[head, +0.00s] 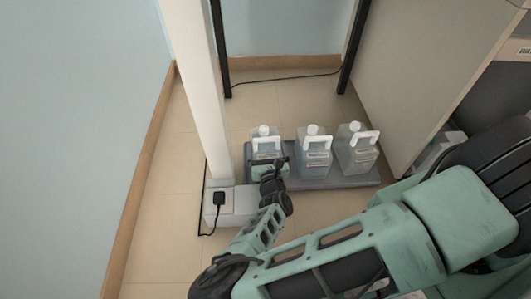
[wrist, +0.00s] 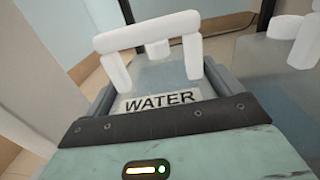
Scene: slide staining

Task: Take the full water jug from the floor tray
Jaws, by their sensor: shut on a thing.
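Three translucent jugs with white caps and handles stand in a row at the grey floor tray (head: 330,184). The left one is the water jug (head: 265,142); in the wrist view its label (wrist: 160,101) reads WATER, below its white handle (wrist: 148,33). My gripper (head: 272,172) reaches it from the front and is shut on it. In the wrist view the dark jaws of my gripper (wrist: 162,87) lie on either side of the jug's body. My gripper hides its lower front, and I cannot tell whether it is clear of the tray. Its fill level is unclear.
The middle jug (head: 314,152) stands close to the right, with the right jug (head: 356,150) beyond. A white post (head: 200,90) with a boxy foot (head: 232,206) and black plug is close on the left. A cabinet panel (head: 425,75) bounds the right. A black cable (head: 285,78) lies behind.

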